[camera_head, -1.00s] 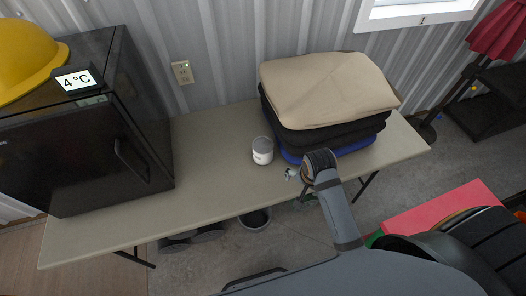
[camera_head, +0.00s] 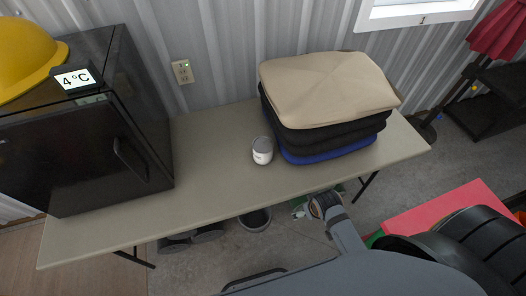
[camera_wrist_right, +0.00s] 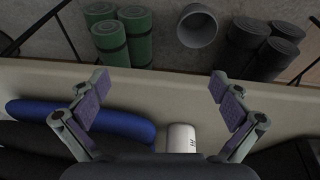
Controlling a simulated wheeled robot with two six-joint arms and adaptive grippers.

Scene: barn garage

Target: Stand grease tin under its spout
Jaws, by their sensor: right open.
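I cannot make out a grease tin or a spout in either view. A small white cylinder with a grey top (camera_head: 262,150) stands upright on the table, left of the stacked cushions; it also shows in the right wrist view (camera_wrist_right: 181,138), low between my fingers. My right gripper (camera_wrist_right: 158,90) is open with nothing between its fingers. In the head view the right gripper (camera_head: 301,208) is just off the table's front edge, its fingers partly hidden by the wrist. My left gripper is not in view.
The table (camera_head: 215,195) has free room left of the cylinder. A black fridge (camera_head: 75,165) stands at its left, folded cushions (camera_head: 325,90) at its right. A grey bucket (camera_head: 255,220) and green rolls (camera_wrist_right: 138,35) are on the floor. A red box (camera_head: 430,208) is right.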

